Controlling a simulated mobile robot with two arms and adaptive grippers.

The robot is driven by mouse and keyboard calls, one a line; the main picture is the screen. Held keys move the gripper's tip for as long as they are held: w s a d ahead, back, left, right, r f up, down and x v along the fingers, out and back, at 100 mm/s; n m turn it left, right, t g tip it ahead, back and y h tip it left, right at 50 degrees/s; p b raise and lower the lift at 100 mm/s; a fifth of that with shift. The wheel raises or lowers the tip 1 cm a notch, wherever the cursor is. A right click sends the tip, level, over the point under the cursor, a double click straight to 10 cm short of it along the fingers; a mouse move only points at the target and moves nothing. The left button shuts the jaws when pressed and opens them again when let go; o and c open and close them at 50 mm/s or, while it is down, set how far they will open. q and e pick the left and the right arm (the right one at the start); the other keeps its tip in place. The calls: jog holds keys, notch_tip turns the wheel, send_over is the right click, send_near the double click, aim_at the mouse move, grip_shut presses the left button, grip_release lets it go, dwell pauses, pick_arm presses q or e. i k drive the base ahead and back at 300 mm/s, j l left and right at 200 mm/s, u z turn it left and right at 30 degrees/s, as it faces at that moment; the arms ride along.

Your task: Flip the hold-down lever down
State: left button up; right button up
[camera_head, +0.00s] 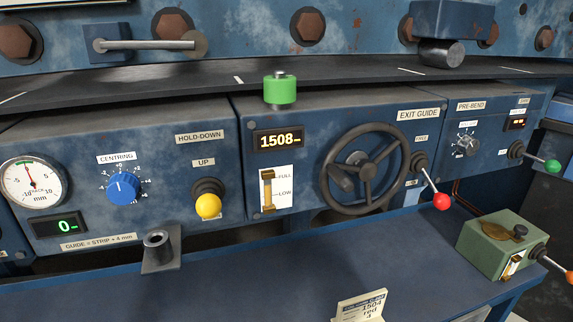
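The hold-down lever (208,206) has a round yellow knob on a dark collar and sits on the blue panel at left centre. A "HOLD-DOWN" label (200,138) is above it, with an "UP" label (203,162) just over the collar. The knob points out toward me and slightly downward, so its exact angle is hard to tell. Neither of my grippers is in view, and nothing touches the lever.
Left of the lever are a blue centring dial (123,187) and a round gauge (34,181). A dark handwheel (366,168) and red-knobbed lever (442,201) are to the right. A socket (157,249) stands below left. The blue ledge (240,285) in front is mostly clear.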

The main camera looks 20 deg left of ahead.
aim_at(209, 206)
jog(key=k+l+u, duration=0.2)
jog(key=u, duration=0.15)
jog(key=k+l+u, duration=0.35)
jog(key=i, duration=0.1)
